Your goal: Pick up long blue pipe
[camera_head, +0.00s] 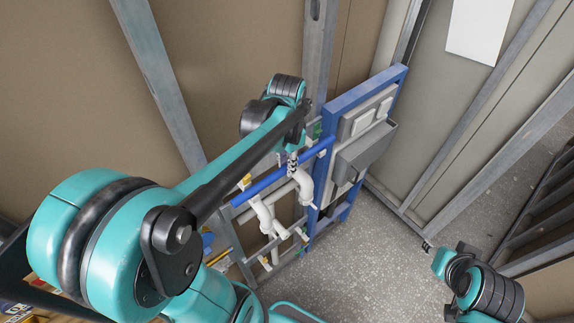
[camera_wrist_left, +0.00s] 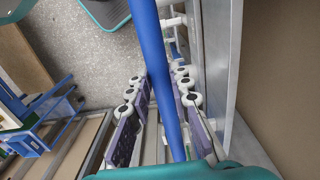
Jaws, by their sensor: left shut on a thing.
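The long blue pipe (camera_head: 262,183) runs diagonally in the head view, in front of white pipes and beside the blue frame. My left gripper (camera_head: 292,166) comes down on it from above, near its middle. In the left wrist view the blue pipe (camera_wrist_left: 158,70) runs lengthwise between the two fingers of my left gripper (camera_wrist_left: 160,95), which are shut on it. I cannot tell whether the pipe still touches its supports. My right arm shows at the lower right of the head view, with its small gripper end (camera_head: 428,247) too small to read.
White pipes (camera_head: 262,213) stand below the blue pipe. A blue frame with a grey box (camera_head: 365,150) is close on its right. A metal stud (camera_head: 165,85) and brown wall panels stand behind. The speckled floor (camera_head: 370,250) is clear at lower centre.

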